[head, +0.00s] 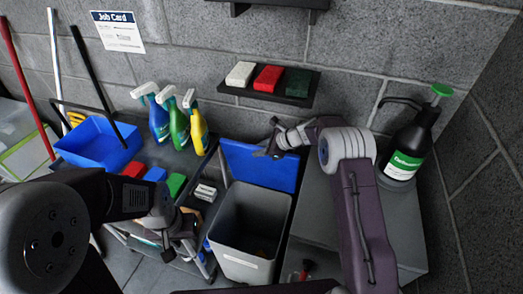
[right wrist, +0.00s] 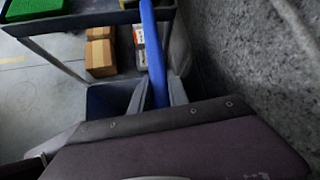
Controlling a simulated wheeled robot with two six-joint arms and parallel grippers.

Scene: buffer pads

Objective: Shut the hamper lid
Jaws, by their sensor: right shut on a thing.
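The grey hamper (head: 247,225) stands between the cart and a grey cabinet, with its mouth open and something orange-yellow low inside. Its blue lid (head: 262,168) is raised, leaning up at the wall side. My right gripper (head: 268,150) is at the lid's upper right edge. In the right wrist view the lid (right wrist: 152,45) shows edge-on as a blue strip between the two fingers (right wrist: 158,92), which are shut on it. My left gripper (head: 168,252) hangs low in front of the cart, left of the hamper; its finger gap is not clear.
The cart (head: 190,160) left of the hamper carries spray bottles (head: 178,122), a blue bucket (head: 98,142) and coloured pads (head: 154,174). A wall shelf (head: 270,90) with three pads is above the lid. A black pump bottle (head: 408,145) stands on the cabinet (head: 320,215) at right.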

